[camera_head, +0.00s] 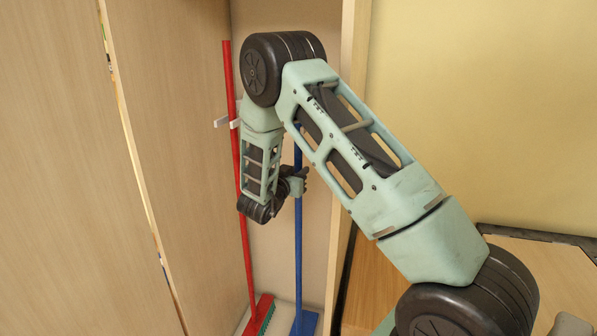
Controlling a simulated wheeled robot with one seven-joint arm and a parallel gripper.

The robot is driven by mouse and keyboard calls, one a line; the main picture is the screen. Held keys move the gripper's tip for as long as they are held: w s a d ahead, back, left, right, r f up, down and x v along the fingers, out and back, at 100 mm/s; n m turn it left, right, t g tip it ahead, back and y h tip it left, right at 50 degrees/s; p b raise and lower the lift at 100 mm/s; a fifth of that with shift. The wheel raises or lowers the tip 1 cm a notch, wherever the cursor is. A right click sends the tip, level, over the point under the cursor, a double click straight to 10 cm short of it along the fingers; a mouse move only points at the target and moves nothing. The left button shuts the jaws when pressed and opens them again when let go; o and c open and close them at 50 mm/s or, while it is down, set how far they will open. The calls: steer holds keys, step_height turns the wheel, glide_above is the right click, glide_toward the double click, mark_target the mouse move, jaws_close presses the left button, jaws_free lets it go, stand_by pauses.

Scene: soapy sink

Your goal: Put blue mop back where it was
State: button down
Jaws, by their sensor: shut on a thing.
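The blue mop (298,238) stands near upright inside a tall, narrow wooden closet. Its flat blue head (307,322) is low in the closet, at the bottom of the view. My gripper (297,183) is shut on the blue mop's pole, about midway up what shows of it. My arm hides the upper part of the pole, and the fingertips are small and partly covered by my wrist.
A red broom (246,230) with green bristles stands just left of the blue mop, near a white wall holder (222,122). Wooden closet panels (140,60) rise close on the left, and another panel edge (345,215) stands to the right.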

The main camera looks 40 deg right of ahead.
steer(key=shift+w+d+p, duration=0.1)
steer(key=shift+d+p, duration=0.1)
steer(key=shift+p, duration=0.15)
steer(key=shift+f, duration=0.1)
steer(key=shift+f, duration=0.2)
steer(key=c, duration=1.3)
jaws_free()
steer(key=shift+o, duration=0.2)
